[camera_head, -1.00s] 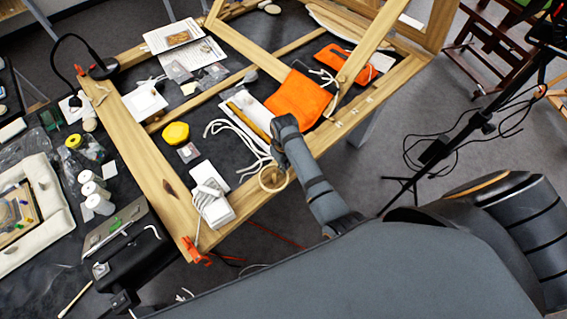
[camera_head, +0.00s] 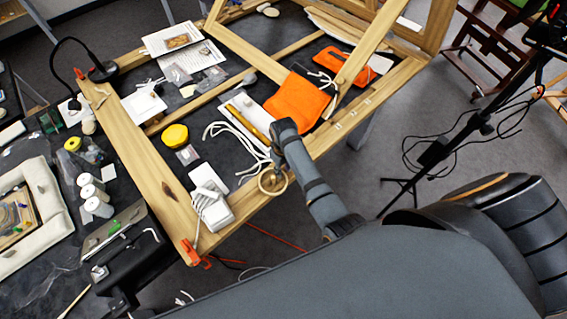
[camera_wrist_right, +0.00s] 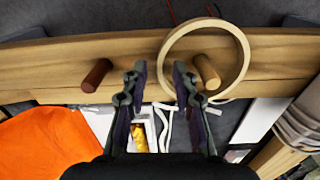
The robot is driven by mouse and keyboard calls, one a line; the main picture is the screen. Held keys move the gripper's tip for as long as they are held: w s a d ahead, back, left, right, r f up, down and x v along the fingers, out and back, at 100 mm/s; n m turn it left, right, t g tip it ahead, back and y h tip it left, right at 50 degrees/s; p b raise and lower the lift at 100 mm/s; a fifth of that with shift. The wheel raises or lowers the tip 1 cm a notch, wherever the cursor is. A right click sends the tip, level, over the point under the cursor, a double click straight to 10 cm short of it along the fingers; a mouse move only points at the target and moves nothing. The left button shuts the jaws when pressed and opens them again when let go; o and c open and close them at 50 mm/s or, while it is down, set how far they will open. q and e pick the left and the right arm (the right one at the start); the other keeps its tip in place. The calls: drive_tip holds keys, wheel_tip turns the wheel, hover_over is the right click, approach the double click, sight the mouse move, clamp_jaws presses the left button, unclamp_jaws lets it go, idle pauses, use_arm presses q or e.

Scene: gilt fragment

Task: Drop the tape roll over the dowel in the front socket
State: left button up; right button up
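The tape roll (camera_head: 261,186), a thin pale ring, lies at the near edge of the wooden frame. In the right wrist view the tape roll (camera_wrist_right: 243,47) surrounds a light wooden dowel (camera_wrist_right: 207,73) that stands on the beam. A dark reddish dowel (camera_wrist_right: 97,75) stands further left in that view, outside the ring. My right gripper (camera_head: 272,165) is above the beam beside the light dowel. In the right wrist view its fingers (camera_wrist_right: 158,88) are apart with nothing between them, the right finger close to the ring's left side. My left gripper is not seen.
The wooden frame (camera_head: 140,150) lies on a dark table. A white block with cord (camera_head: 213,208) is left of the ring, and an orange cloth (camera_head: 298,101) lies beyond my gripper. A yellow round tub (camera_head: 174,136) and an orange clamp (camera_head: 190,252) are nearby.

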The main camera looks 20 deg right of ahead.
wheel_tip(320, 180, up, 13)
drive_tip(key=b, duration=0.1)
drive_tip(key=shift+f, duration=0.15)
idle(0.3)
